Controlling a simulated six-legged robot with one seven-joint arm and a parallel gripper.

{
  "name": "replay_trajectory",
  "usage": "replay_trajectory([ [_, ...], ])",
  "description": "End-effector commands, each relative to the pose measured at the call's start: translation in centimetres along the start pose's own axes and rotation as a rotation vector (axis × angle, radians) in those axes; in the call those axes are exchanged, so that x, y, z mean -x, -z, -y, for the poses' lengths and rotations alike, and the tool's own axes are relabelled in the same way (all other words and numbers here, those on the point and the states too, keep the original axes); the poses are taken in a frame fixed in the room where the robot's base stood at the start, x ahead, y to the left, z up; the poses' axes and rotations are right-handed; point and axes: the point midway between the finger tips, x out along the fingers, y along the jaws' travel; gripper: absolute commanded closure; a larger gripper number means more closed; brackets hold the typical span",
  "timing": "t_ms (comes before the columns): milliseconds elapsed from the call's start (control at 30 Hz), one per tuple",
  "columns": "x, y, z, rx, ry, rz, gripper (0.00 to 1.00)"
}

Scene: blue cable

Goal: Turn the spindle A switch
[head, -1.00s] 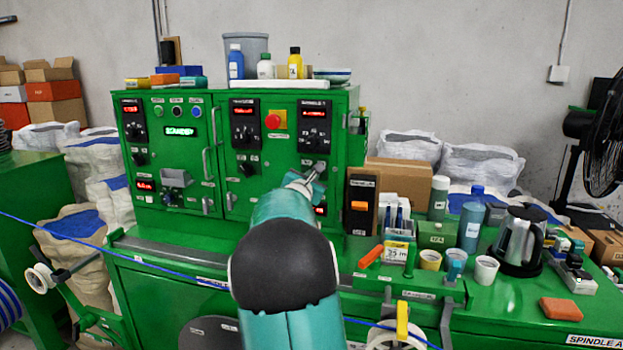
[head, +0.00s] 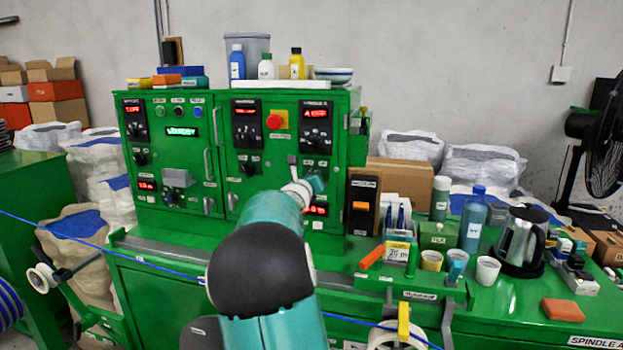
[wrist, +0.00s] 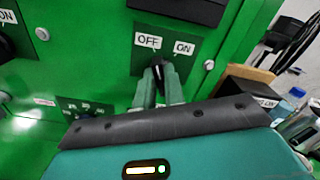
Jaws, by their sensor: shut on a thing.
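The spindle A switch (wrist: 157,66) is a small black knob on the green panel in the wrist view, below a white OFF label and a white ON label. My gripper (wrist: 160,78) has its two teal fingers closed around the knob from below. The fingers hide part of the knob, and its exact angle is hard to read. In the head view, my gripper (head: 318,182) is at the lower right of the green cabinet (head: 228,213), below the right-hand control block (head: 315,127). My gripper and arm cover the switch there.
Another black knob with an ON label (wrist: 5,48) is at the left edge of the wrist view. A red button (head: 274,121) sits up and left of my gripper. A black box with an orange switch (head: 361,205), cups and a kettle (head: 522,240) stand to the right.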

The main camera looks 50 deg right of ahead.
Motion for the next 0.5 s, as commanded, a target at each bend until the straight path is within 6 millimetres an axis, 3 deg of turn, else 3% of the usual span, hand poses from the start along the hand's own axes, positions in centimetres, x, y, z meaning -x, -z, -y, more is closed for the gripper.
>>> replay_trajectory([
  [500, 0.01, -0.03, -0.09, 0.104, -0.001, 0.000, 1.00],
])
